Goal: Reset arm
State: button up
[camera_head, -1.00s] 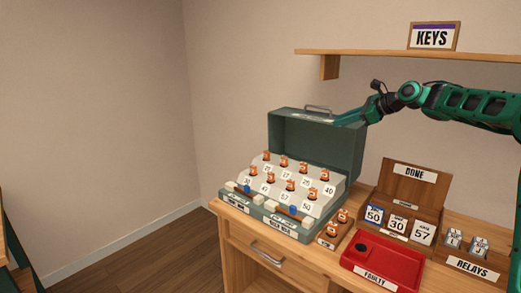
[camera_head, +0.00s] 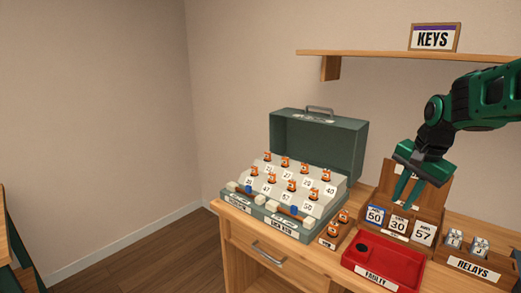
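My gripper (camera_head: 403,193) points down in front of the wooden DONE holder (camera_head: 434,196), above its row of number cards. Its two fingers show a gap between them, with nothing seen in it. The gripper covers most of the DONE label. My green arm (camera_head: 485,98) comes in from the right edge, below the shelf. I cannot tell how far the fingertips are from the cards.
An open green case (camera_head: 318,143) with orange pegs and number labels stands on the wooden desk (camera_head: 240,237). A red FAULTY tray (camera_head: 384,262), a small peg block (camera_head: 332,243) and a RELAYS holder (camera_head: 473,266) are beside it. A shelf (camera_head: 380,53) bears a KEYS sign (camera_head: 434,37).

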jog(key=s+d+f+n+g, duration=0.1)
jog(key=s+f+n, duration=0.1)
jog(key=s, duration=1.3)
jog(key=s+d+f+n+g, duration=0.1)
jog(key=s+f, duration=0.4)
jog(key=s, duration=1)
jog(key=shift+s+d+f+n+g, duration=0.3)
jog(key=shift+n+g, duration=0.2)
jog(key=shift+n, duration=0.7)
jog(key=shift+r, duration=0.1)
jog(key=shift+w+f, duration=0.25)
jog(key=shift+w, duration=0.35)
dwell(3.1)
